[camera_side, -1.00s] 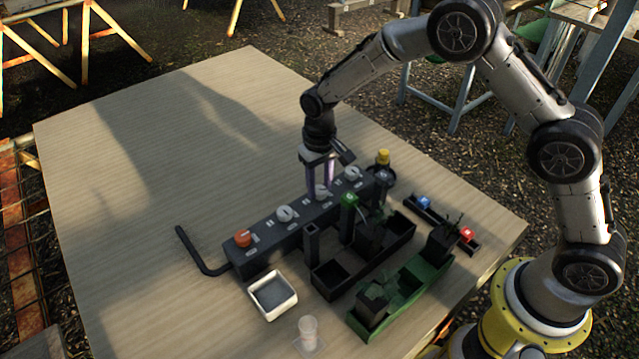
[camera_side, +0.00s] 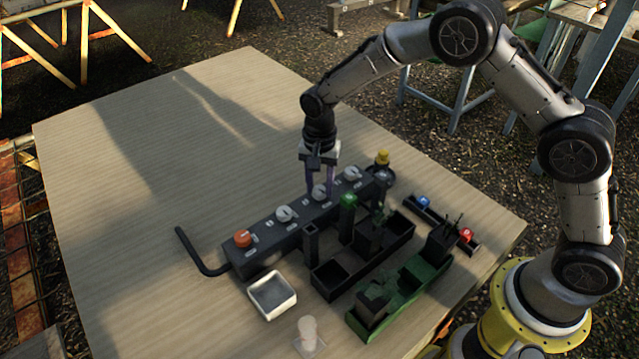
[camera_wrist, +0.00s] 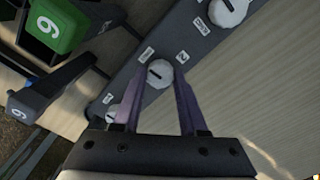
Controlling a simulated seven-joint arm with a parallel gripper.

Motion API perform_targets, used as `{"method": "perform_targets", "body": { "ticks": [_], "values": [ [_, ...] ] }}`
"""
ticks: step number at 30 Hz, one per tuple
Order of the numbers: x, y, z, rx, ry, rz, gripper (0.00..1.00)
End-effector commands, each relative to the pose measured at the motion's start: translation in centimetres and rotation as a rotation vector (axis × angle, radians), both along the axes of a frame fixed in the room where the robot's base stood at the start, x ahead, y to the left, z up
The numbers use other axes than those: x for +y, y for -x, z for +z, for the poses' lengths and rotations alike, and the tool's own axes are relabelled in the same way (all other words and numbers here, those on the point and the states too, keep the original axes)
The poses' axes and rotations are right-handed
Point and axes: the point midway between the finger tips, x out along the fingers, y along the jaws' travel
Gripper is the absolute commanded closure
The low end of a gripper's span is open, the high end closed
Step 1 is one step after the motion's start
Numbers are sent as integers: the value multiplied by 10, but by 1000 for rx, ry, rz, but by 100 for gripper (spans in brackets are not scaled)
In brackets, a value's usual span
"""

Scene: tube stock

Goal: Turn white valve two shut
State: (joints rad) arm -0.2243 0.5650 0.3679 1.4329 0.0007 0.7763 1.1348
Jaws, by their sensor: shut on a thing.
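White valve two (camera_side: 320,192) is a round white knob on top of the long dark manifold (camera_side: 262,257). In the wrist view the knob (camera_wrist: 159,74) has a dark slot on its face and a label with what looks like a 2 beside it. My gripper (camera_side: 321,187) points down over it, and its two purple fingers (camera_wrist: 160,82) stand on either side of the knob, shut on it. The knob is still seated on the manifold. The small print on the other label is hard to read.
Other white knobs (camera_side: 285,214) (camera_side: 352,174) and an orange knob (camera_side: 243,238) sit along the same manifold. A green-topped post (camera_side: 348,199) and dark bins (camera_side: 335,289) stand close in front. A white tray (camera_side: 290,303) is nearer; the table's left is clear.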

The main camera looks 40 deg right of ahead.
Motion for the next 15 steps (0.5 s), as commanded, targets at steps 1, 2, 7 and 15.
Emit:
{"method": "perform_targets", "body": {
  "ticks": [1,2,7,15],
  "values": [
    [0,-1,2,-4,1,-18,100],
    [0,-1,2,-4,1,-28,100],
    [0,-1,2,-5,0,-70,100],
    [0,-2,2,-5,0,-87,100]
  ]
}}
